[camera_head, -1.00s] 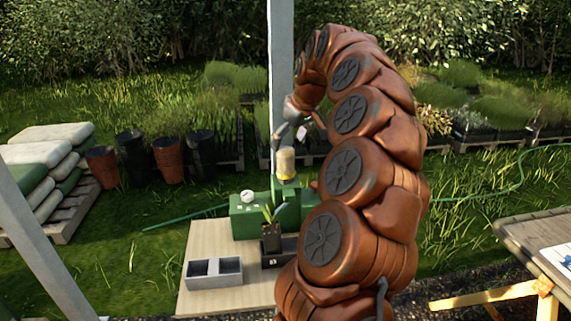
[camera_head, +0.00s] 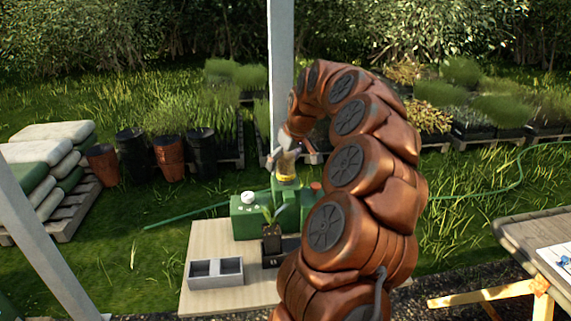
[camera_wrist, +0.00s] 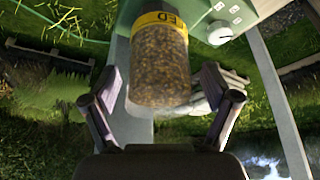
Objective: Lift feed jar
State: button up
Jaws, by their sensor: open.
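The feed jar (camera_wrist: 160,72) is a clear jar of brown grain with a yellow label band. In the wrist view it hangs into the space ahead of and between my two fingers, with a gap at each side. In the head view the jar (camera_head: 286,168) stands on the green unit (camera_head: 250,217), partly hidden by my gripper. My gripper (camera_wrist: 162,112) is open and empty. In the head view my gripper (camera_head: 284,155) is at the jar's upper part. I cannot tell from the head view whether it touches the jar.
A white knob (camera_head: 248,197) sits on the green unit. A grey post (camera_head: 281,70) rises close behind the jar. A wooden table (camera_head: 540,240) is at right.

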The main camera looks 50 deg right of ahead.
jog(key=c, duration=1.4)
